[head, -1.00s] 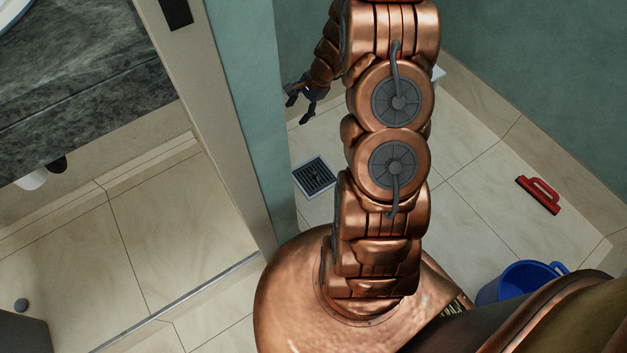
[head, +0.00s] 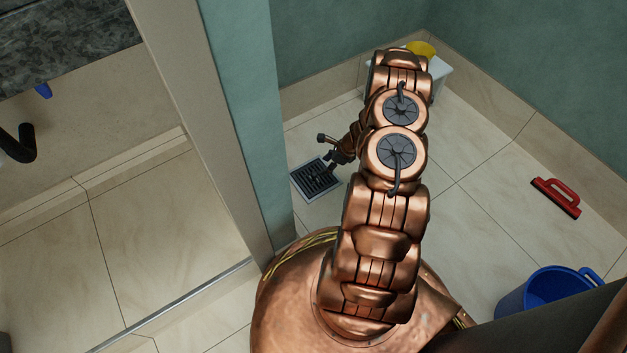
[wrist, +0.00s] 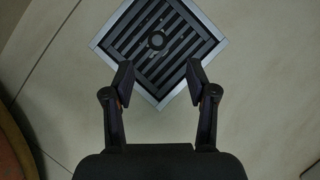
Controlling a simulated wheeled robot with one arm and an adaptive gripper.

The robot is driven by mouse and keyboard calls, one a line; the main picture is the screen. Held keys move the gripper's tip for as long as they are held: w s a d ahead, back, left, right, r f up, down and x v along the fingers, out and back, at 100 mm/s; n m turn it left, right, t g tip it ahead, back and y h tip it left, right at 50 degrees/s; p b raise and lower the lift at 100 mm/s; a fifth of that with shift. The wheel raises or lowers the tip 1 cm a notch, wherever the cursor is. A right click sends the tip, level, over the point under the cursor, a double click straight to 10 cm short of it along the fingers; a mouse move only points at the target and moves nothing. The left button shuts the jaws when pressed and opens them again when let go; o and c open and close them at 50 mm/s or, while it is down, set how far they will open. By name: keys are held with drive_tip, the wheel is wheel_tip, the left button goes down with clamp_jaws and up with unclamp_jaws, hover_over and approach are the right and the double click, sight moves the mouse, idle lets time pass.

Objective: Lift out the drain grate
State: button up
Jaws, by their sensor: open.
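The drain grate (head: 314,180) is a square of dark slats in a pale metal frame, set in the tiled floor left of my arm. In the wrist view the grate (wrist: 180,50) lies ahead of the fingers, turned like a diamond, with a round ring (wrist: 157,40) at its middle. My gripper (head: 328,154) is above the grate in the head view. In the wrist view my gripper (wrist: 159,78) is open and empty, its two fingertips spread over the near part of the grate. Whether the fingertips touch it cannot be told.
A blue bucket (head: 545,292) and a red-handled tool (head: 557,197) are on the floor to the right. A white box (head: 437,82) with a yellow item (head: 421,49) stands by the back wall. A teal wall end (head: 246,110) rises close left of the grate.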

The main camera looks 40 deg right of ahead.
sight(314, 173)
drive_tip(key=shift+f, duration=0.5)
drive_tip(key=shift+b+x, duration=0.5)
drive_tip(key=shift+x, duration=0.65)
drive_tip(key=shift+w+a+r+b+x, duration=0.15)
drive_tip(key=shift+b+x, duration=0.35)
drive_tip(key=shift+x, duration=0.35)
drive_tip(key=shift+a+r+b+x, duration=0.15)
drive_tip(key=shift+b+x, duration=0.4)
drive_tip(key=shift+x, duration=0.3)
drive_tip(key=shift+w+a+b+x, duration=0.15)
drive_tip(key=shift+b+x, duration=0.35)
drive_tip(key=shift+x, duration=0.35)
clamp_jaws()
